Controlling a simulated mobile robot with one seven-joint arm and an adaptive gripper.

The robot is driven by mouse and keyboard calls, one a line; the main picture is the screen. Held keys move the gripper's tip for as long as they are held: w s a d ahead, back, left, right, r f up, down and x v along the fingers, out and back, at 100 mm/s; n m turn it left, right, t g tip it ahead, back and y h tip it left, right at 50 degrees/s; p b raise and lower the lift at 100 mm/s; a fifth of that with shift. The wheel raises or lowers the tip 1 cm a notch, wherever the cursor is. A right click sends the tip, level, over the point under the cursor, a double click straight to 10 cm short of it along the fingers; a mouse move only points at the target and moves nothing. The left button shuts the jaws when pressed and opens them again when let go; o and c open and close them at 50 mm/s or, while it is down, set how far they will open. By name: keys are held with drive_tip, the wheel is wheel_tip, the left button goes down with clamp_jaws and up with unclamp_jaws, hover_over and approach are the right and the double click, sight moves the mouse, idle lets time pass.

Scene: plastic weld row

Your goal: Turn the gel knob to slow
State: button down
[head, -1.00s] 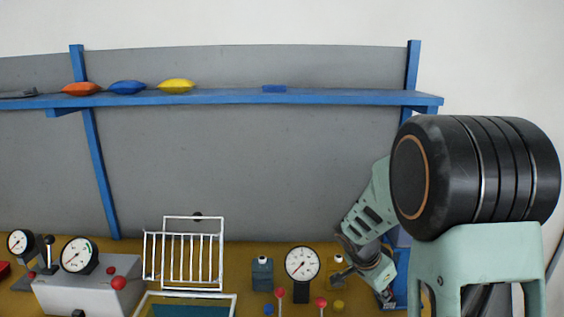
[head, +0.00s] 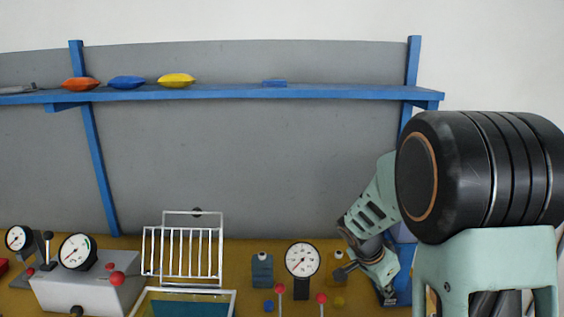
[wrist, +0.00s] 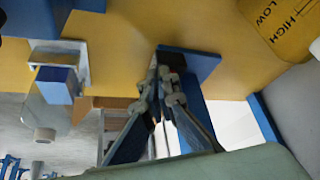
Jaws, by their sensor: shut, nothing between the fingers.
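I cannot pick out the gel knob for certain in either view, and no "slow" mark is readable. My gripper (head: 389,297) is at the lower right of the bench in the head view, pointing down beside a blue post or box. In the wrist view my gripper (wrist: 163,68) is shut and empty, its tips close to a dark block on a blue plate (wrist: 200,66). The fingers hide part of what lies beneath. A yellow rounded part (wrist: 280,22) marked HIGH and LOW shows at the upper right of the wrist view.
On the bench stand a white wire rack (head: 183,252), a round gauge (head: 302,260), red-knobbed levers (head: 280,290) and a grey box (head: 85,290) with a dial. A blue shelf (head: 220,95) above holds orange, blue and yellow pouches. A bottle with a blue part (wrist: 57,88) is at left.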

drive_tip(key=shift+f, duration=0.15)
drive_tip(key=shift+s+a+b, duration=0.2)
drive_tip(key=shift+s+b, duration=0.05)
drive_tip(key=shift+b, duration=0.25)
drive_tip(key=shift+s+a, duration=0.1)
wheel_tip(320, 180, up, 6)
drive_tip(key=p, duration=0.3)
drive_tip(key=shift+a, duration=0.15)
